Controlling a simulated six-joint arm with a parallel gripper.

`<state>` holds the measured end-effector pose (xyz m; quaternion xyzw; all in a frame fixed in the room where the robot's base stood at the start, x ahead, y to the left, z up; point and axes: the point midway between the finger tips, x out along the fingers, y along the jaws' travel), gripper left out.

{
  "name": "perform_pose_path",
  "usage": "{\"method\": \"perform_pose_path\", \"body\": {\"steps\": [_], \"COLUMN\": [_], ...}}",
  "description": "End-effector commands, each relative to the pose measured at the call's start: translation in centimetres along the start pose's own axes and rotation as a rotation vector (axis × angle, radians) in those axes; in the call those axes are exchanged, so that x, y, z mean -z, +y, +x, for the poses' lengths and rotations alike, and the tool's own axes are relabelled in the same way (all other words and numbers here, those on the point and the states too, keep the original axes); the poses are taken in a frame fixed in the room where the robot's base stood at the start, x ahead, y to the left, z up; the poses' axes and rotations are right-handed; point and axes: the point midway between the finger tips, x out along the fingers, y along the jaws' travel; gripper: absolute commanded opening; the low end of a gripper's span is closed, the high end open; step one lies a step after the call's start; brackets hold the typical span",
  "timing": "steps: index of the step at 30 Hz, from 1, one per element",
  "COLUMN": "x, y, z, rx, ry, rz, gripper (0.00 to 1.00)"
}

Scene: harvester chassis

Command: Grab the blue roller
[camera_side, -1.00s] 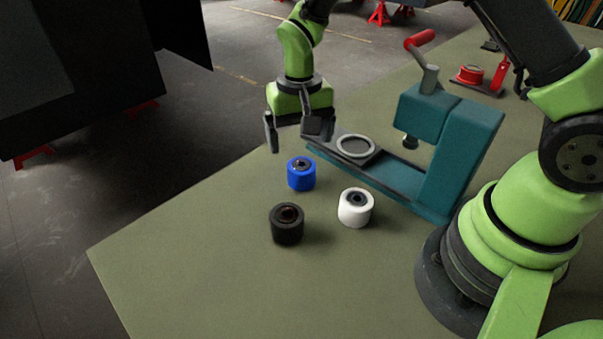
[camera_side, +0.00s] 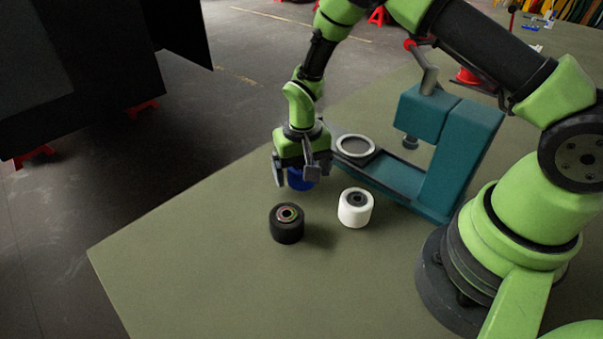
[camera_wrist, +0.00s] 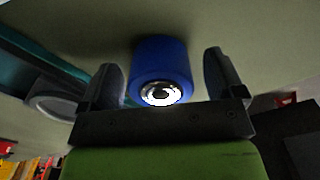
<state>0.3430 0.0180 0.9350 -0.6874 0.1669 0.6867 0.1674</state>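The blue roller (camera_side: 301,180) stands on the table, partly hidden by my gripper in the side view. My gripper (camera_side: 297,180) is lowered over it, with a finger on either side. In the wrist view the blue roller (camera_wrist: 162,68) sits between the two open fingers of my gripper (camera_wrist: 168,75), its metal hub facing the camera. A gap shows between the roller and each finger, so the fingers are not closed on it.
A black roller (camera_side: 287,224) and a white roller (camera_side: 356,208) stand on the table (camera_side: 210,260) nearby. A teal press (camera_side: 448,140) with a ring-topped base (camera_side: 338,145) stands close behind and right. The table's left front is clear.

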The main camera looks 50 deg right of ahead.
Motion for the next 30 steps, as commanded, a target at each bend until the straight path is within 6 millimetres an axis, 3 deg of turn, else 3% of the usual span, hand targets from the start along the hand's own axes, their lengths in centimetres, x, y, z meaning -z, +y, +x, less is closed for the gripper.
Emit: {"method": "perform_pose_path", "body": {"steps": [1, 6, 7, 19, 30], "x": [0.0, 0.0, 0.0, 0.1, 0.1], "y": [0.0, 0.0, 0.0, 0.0, 0.0], "z": [0.0, 0.0, 0.0, -1.1, -8.1], "rx": [0.0, 0.0, 0.0, 0.001, 0.002], "ry": [0.0, 0.0, 0.0, 0.002, 0.004], "rz": [0.0, 0.0, 0.0, -0.001, 0.001], "gripper": [0.76, 0.37, 0.35, 0.35, 0.35]}}
